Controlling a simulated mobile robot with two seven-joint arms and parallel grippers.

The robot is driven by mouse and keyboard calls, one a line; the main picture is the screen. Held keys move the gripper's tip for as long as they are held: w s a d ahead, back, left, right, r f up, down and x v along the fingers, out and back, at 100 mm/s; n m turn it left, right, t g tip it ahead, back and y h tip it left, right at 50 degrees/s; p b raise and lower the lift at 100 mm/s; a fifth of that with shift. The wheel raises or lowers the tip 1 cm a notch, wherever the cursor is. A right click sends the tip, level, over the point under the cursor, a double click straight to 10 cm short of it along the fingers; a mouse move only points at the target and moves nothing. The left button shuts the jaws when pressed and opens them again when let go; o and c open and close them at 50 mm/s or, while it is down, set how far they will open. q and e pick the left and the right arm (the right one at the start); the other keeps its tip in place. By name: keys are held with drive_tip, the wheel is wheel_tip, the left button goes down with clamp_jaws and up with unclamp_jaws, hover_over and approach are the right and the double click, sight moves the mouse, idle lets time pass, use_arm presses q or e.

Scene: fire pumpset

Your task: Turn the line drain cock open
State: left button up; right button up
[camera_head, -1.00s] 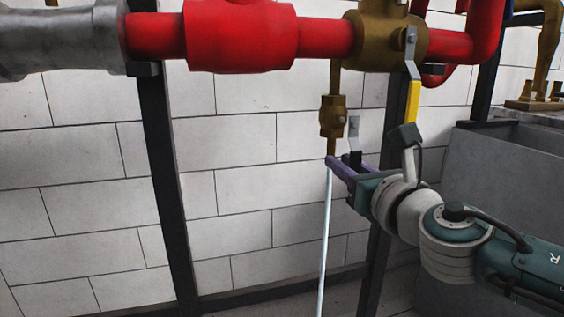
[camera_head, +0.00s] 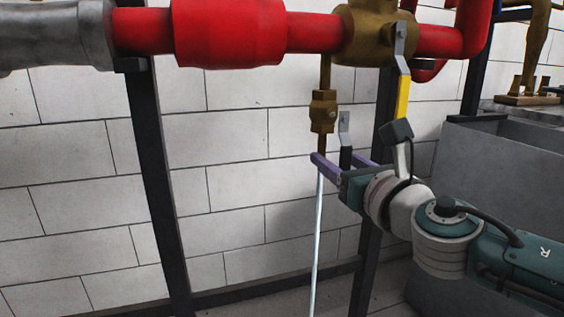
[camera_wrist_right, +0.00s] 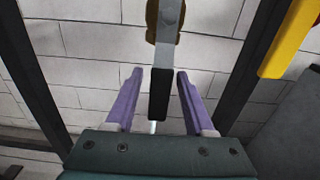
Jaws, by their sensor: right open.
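The line drain cock (camera_head: 322,110) is a small brass valve on a thin pipe under the red line. Its lever, grey metal (camera_head: 344,122) with a black grip (camera_head: 345,157), points down. My right gripper (camera_head: 340,160) is open, its purple fingers one on each side of the black grip. In the right wrist view the black grip (camera_wrist_right: 160,95) lies between the fingertips (camera_wrist_right: 158,76), with a visible gap on both sides. The brass body shows partly at the top of that view. My left gripper is not in view.
A larger brass valve (camera_head: 372,35) with a yellow-gripped lever (camera_head: 403,97) hangs just right, close above my right wrist. Dark frame posts (camera_head: 160,190) stand against the white block wall. A grey tank (camera_head: 470,165) is at right. A thin pale pipe (camera_head: 317,250) runs down below.

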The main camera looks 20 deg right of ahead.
sight(347, 167)
drive_tip(key=s+p, duration=0.2)
drive_tip(key=s, duration=0.6)
drive_tip(key=shift+s+d, duration=0.15)
drive_tip(key=shift+s, duration=0.65)
